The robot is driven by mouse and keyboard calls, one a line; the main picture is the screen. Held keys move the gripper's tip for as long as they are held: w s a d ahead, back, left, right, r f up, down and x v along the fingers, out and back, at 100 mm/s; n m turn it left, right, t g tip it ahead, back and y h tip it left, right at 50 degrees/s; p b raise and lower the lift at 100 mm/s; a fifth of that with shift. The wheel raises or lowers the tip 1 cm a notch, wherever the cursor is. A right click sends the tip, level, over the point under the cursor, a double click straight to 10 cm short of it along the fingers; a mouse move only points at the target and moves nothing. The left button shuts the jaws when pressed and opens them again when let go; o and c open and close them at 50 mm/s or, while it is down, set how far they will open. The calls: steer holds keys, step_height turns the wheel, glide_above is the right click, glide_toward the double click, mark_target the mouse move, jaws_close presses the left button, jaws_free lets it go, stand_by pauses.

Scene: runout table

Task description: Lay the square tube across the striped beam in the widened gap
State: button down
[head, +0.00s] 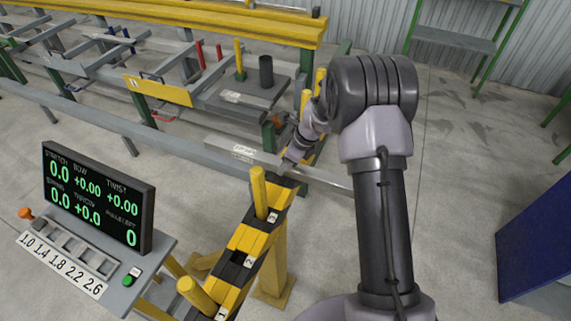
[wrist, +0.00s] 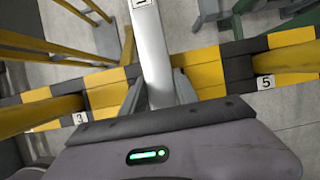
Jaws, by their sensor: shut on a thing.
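The square tube (head: 210,152) is a long light grey bar with a white label. In the wrist view the tube (wrist: 152,50) runs from the top edge down between my fingers (wrist: 158,92). The black-and-yellow striped beam (head: 248,238) passes under it crosswise. In the wrist view the beam (wrist: 208,75) shows labels 3 and 5, with the tube between their posts. I cannot tell whether the tube touches the beam.
Yellow posts (head: 259,192) stand up from the beam on both sides of the tube. A control desk with a dark readout screen (head: 98,195) stands at the front left. A yellow-topped machine (head: 190,22) fills the back. A blue cabinet (head: 538,238) is at right.

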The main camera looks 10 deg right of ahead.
steer(key=c, duration=0.9)
jaws_free()
steer(key=s+r+n+p, duration=0.2)
steer(key=s+r+n, duration=0.15)
steer(key=r, duration=0.75)
steer(key=s+r+n+p, duration=0.2)
steer(key=s+r, duration=0.2)
steer(key=r, duration=0.7)
steer(key=s+a+r+n+t, duration=0.1)
steer(key=s+r+n, duration=0.2)
steer(key=s+n, duration=0.2)
steer(key=s+a+r+n+t+h, duration=0.1)
steer(key=s+r+n, duration=0.2)
steer(key=s, duration=0.9)
steer(key=s+a+r+n+t, duration=0.1)
steer(key=s+a+r+n, duration=0.1)
steer(key=s+n, duration=0.5)
steer(key=shift+s+r+n+h, duration=0.25)
steer(key=shift+s+r+h, duration=0.15)
steer(key=shift+s+r, duration=0.55)
steer(key=shift+f, duration=0.1)
